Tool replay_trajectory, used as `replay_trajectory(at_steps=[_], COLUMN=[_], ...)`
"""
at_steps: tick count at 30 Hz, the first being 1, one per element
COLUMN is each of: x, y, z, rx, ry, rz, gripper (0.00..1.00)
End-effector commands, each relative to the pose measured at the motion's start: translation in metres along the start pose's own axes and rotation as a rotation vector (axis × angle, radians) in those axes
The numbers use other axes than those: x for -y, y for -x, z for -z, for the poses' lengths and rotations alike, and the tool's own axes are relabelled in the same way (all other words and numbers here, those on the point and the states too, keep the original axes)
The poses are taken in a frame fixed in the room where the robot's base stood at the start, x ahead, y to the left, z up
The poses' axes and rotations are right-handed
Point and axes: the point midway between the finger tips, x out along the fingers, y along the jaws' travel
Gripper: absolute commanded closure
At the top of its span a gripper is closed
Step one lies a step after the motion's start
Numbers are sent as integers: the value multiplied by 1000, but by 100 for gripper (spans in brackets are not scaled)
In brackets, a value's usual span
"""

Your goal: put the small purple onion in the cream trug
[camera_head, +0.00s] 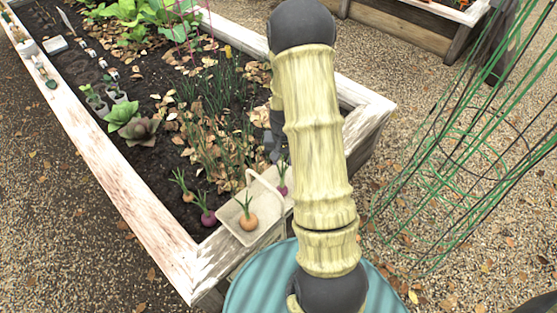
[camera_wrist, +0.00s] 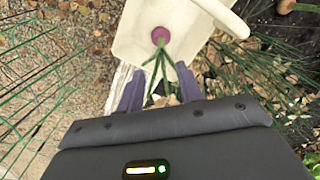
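The small purple onion (camera_wrist: 160,37) is over the cream trug's floor in the wrist view and seems to rest there; its green leaves point toward my gripper. It shows in the head view (camera_head: 282,190), at the trug's right end beside my arm. The cream trug (camera_head: 232,229) stands at the bed's near corner, partly hidden by my arm; the wrist view shows its pale inside (camera_wrist: 135,35). My gripper (camera_wrist: 160,68) has its two fingers apart, one on each side of the leaves, touching neither the bulb nor clearly the leaves. In the head view it is mostly behind my arm.
A larger purple onion (camera_head: 208,218) and a tan onion (camera_head: 188,197) sit in the soil left of the trug. A green wire cage (camera_head: 460,150) stands at right.

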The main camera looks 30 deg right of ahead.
Motion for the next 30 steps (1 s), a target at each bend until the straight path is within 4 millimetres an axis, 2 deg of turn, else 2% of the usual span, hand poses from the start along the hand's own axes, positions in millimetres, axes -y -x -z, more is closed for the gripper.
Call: replay_trajectory(at_steps=[4,8,12,18,21,24,30], x=[12,28,41,52,52,52,51], y=[26,63,102,146,160,167,169], z=[-11,-34,-68,-122,-147,-162,-168], rx=[-27,-65,-110,-175,-203,-219,-225], ry=[51,136,242,389,453,493,510], rz=[8,18,30,47,53,57,57], gripper=[64,64,64,64,64,64,64])
